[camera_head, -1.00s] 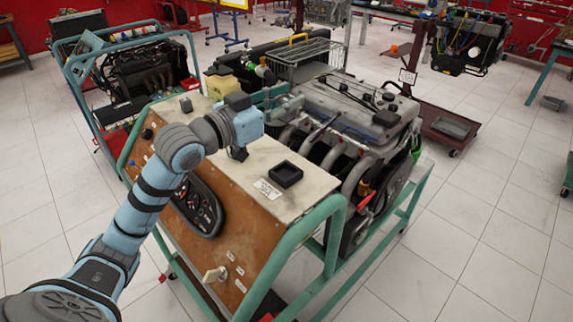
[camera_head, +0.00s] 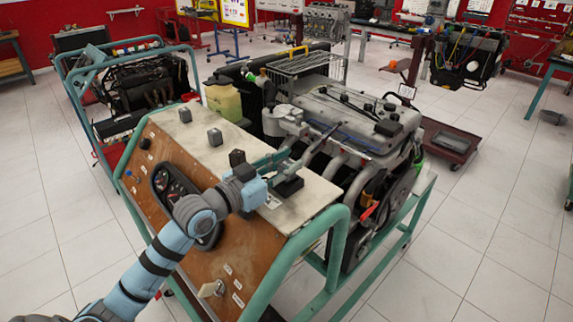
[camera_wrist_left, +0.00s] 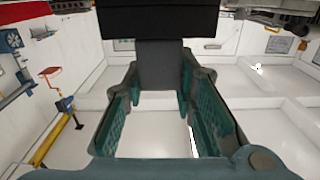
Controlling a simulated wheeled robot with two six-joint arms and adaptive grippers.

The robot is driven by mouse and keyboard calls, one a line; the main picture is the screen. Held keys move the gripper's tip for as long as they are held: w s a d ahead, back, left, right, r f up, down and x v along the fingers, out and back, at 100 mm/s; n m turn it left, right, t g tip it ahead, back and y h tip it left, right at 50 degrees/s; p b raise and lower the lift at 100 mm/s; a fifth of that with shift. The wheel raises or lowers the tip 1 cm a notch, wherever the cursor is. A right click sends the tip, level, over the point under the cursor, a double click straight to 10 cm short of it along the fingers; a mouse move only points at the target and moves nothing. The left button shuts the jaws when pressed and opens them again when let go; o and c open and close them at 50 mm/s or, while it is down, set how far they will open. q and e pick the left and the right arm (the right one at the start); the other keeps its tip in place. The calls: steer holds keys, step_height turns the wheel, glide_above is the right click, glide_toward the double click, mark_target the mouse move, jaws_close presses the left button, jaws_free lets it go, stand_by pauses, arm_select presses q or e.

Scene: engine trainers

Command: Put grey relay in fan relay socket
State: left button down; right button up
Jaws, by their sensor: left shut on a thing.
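My left gripper (camera_head: 284,165) reaches over the top of the trainer's console, its fingers pointing to the right. In the left wrist view the gripper (camera_wrist_left: 160,78) is shut on the grey relay (camera_wrist_left: 158,62), a plain dark grey block between its fingertips. The black square fan relay socket (camera_head: 289,186) sits on the pale console top, right at the fingertips and partly covered by them. A wide black block, likely this socket (camera_wrist_left: 158,20), shows just beyond the relay in the left wrist view. I cannot tell whether the relay touches the socket. My right gripper is out of view.
Two grey cubes (camera_head: 185,114) (camera_head: 215,137) stand on the console top (camera_head: 180,137) to the left. The engine (camera_head: 350,125) rises close behind the socket. A green tube frame (camera_head: 325,225) borders the console's right end.

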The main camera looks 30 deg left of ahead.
arm_select(q)
steer(key=shift+f+b, duration=0.3)
steer(key=shift+f, duration=0.15)
steer(key=c, duration=1.3)
jaws_free()
steer(key=shift+r, duration=0.1)
